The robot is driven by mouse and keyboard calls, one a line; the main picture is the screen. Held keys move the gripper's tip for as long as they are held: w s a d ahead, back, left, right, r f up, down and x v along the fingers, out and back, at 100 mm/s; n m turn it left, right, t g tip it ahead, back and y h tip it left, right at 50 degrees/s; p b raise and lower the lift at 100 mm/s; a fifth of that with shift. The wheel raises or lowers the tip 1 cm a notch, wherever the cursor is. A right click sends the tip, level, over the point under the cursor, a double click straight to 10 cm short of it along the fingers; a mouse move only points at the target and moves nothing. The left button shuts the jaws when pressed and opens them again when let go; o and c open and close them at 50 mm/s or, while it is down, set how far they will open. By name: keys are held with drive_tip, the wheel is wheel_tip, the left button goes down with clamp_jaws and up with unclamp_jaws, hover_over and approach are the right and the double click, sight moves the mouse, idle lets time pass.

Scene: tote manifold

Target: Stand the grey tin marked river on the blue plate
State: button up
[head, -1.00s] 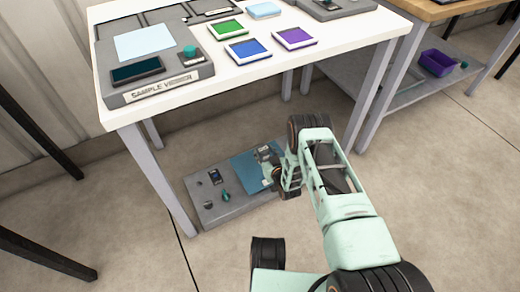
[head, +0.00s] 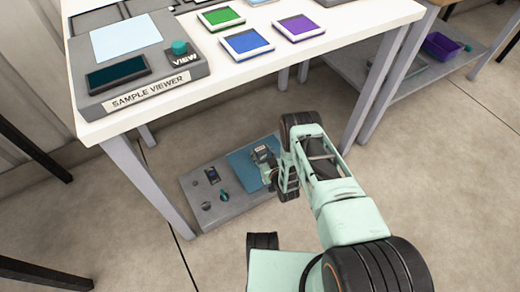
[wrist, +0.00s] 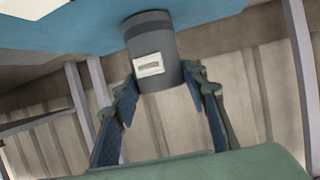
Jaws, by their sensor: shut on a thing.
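The grey tin (wrist: 155,45) has a darker band at one end and a small pale label whose word is too small to read. My gripper (wrist: 163,82) is shut on the tin, one finger on each side. The blue plate (wrist: 220,12) fills the top of the wrist view, right by the tin's far end; I cannot tell if they touch. In the head view the blue plate (head: 240,168) lies on a low grey base under the table. The tin (head: 262,153) shows over it, with my gripper (head: 272,172) at its right side, partly hidden.
The grey base (head: 225,209) also bears a teal knob (head: 224,196) and a small dark panel (head: 212,175). A white table (head: 300,58) with a sample viewer (head: 140,85) stands above, its grey leg (head: 148,185) close to the base. Open floor lies in front.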

drive_tip(key=shift+f, duration=0.1)
drive_tip(key=o, duration=1.3)
drive_tip(key=shift+c, duration=0.2)
drive_tip(key=shift+s+r, duration=0.1)
drive_tip(key=shift+r, duration=0.1)
